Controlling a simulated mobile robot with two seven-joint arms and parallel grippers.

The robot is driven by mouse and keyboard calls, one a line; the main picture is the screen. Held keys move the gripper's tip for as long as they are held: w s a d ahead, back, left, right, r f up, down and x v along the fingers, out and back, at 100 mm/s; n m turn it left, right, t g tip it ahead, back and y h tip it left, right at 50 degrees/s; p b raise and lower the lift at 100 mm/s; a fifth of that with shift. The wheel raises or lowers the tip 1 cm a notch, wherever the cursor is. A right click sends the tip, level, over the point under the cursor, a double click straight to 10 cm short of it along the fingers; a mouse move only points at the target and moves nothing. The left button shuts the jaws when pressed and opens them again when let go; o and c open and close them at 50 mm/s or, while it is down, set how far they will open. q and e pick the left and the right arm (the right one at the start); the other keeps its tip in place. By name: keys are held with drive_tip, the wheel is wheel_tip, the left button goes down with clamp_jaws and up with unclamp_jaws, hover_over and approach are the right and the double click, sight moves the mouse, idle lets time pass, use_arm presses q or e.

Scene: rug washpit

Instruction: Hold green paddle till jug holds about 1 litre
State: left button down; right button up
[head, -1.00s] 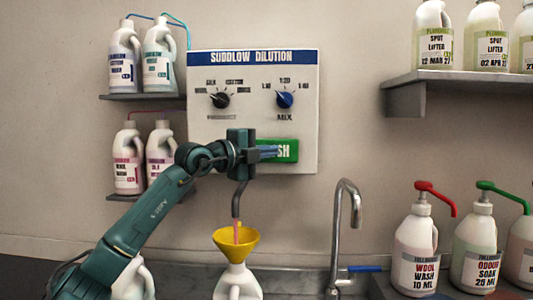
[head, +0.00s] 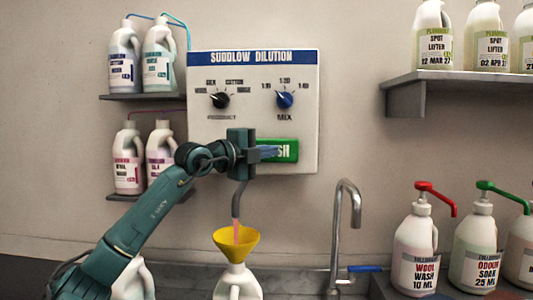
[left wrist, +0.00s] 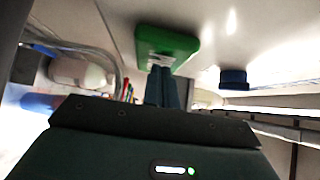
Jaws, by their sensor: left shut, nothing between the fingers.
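The green paddle (head: 287,150) is on the lower right of the white dilution panel (head: 300,110). My left gripper (head: 272,151) is shut and empty, its fingertips at the paddle and covering its left part. In the left wrist view the shut fingers (left wrist: 162,86) reach up to the green paddle (left wrist: 168,45); they appear to touch it. Pink liquid runs from the grey spout (head: 236,204) into a yellow funnel (head: 236,243). The funnel sits in the neck of a white jug (head: 238,284), whose lower part is cut off; its liquid level cannot be seen. My right gripper is not in view.
A steel tap (head: 352,205) with a blue lever (head: 365,268) stands right of the jug. Pump bottles (head: 416,245) stand at the lower right. Shelves with bottles are at the left (head: 150,97) and upper right (head: 405,84).

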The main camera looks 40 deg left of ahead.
use_arm(q)
drive_tip(key=shift+a+r, duration=0.15)
drive_tip(key=shift+a, duration=0.2)
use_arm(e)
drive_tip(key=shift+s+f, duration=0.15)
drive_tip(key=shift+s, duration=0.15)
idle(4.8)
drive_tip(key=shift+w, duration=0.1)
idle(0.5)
